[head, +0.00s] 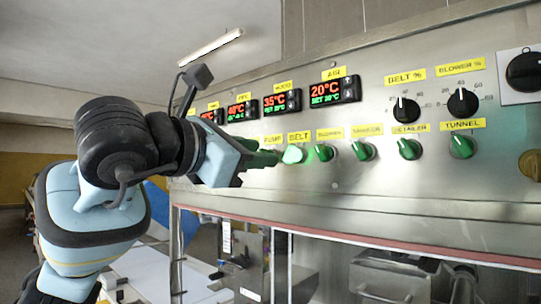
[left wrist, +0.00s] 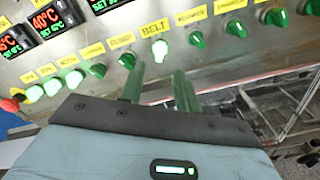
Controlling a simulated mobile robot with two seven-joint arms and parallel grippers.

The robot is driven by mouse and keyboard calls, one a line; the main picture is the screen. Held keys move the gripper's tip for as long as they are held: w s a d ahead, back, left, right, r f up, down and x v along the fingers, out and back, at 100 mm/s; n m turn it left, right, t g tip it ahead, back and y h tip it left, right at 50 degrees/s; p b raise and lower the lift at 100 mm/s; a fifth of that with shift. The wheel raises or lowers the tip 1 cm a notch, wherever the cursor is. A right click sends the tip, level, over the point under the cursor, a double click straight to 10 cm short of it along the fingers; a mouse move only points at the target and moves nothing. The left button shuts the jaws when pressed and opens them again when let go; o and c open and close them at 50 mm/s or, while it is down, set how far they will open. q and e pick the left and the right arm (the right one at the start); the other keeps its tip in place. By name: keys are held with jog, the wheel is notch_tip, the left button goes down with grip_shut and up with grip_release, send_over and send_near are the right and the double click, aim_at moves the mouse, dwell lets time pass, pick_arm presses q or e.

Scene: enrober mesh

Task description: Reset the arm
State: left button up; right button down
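My left gripper (head: 264,158) reaches in from the left toward the control panel (head: 330,185). Its two green fingers stand apart with a gap between them, and nothing is held; this also shows in the left wrist view (left wrist: 158,88). The lit, pale green BELT knob (head: 292,154) is just beyond the fingertips. In the left wrist view the BELT knob (left wrist: 159,50) lies ahead of the gap, apart from the fingers as far as I can tell. My left arm hides the panel's left part in the head view. My right gripper is in neither view.
A row of green knobs (head: 363,150) runs right of BELT, below temperature displays (head: 335,92) and black dials (head: 406,110). In the left wrist view, several lit knobs (left wrist: 75,79) and a red button (left wrist: 10,104) are at left. Metal machinery (head: 400,275) stands below the panel.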

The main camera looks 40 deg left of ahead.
pick_arm(q)
jog(key=shift+s, duration=0.5)
